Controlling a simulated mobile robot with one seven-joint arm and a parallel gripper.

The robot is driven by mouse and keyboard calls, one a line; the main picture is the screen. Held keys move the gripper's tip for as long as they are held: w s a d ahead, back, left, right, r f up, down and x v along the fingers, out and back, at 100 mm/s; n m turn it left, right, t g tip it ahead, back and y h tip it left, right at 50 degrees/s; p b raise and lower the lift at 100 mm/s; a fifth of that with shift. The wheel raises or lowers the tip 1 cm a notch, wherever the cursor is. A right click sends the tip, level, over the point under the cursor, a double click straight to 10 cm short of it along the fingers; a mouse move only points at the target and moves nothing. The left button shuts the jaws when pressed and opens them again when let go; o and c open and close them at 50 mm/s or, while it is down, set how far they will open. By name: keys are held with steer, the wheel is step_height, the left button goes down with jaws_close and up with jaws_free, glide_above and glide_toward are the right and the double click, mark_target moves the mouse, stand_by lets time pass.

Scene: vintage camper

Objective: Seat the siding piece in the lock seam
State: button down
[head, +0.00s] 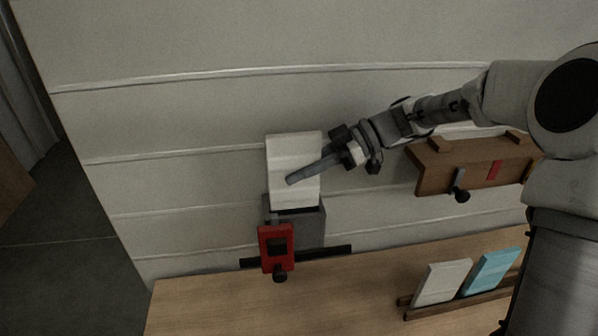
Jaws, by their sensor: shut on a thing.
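The white siding piece (283,152) stands upright near the middle of the head view. My gripper (312,170) reaches in from the right and is shut on it. One long grey finger lies across its front face; the other finger is hidden. The siding piece's lower edge is at a grey block (314,232), with a dark strip along the block's top that looks like the lock seam. I cannot tell whether the edge is inside it. A red clamp-like part (267,250) with a black knob stands in front of the block.
A wooden bench top (330,290) lies below, with a black bar (335,250) by the block. A low wooden rack at right holds a white panel (442,283) and a blue panel (491,272). A brown wooden wall fixture (437,172) sits beneath my arm. Ribbed siding forms the wall behind.

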mark_target(293, 207)
steer(key=shift+f, duration=0.2)
steer(key=shift+f+b, duration=0.35)
steer(key=shift+b, duration=0.15)
steer(key=shift+f+b, duration=3.4)
steer(key=shift+f, duration=0.25)
steer(key=c, duration=0.7)
jaws_free()
steer(key=p+v, duration=0.1)
steer(key=v, duration=0.6)
steer(key=shift+w+d+r, duration=0.15)
steer(key=shift+d+r, duration=0.05)
steer(key=shift+d, duration=0.05)
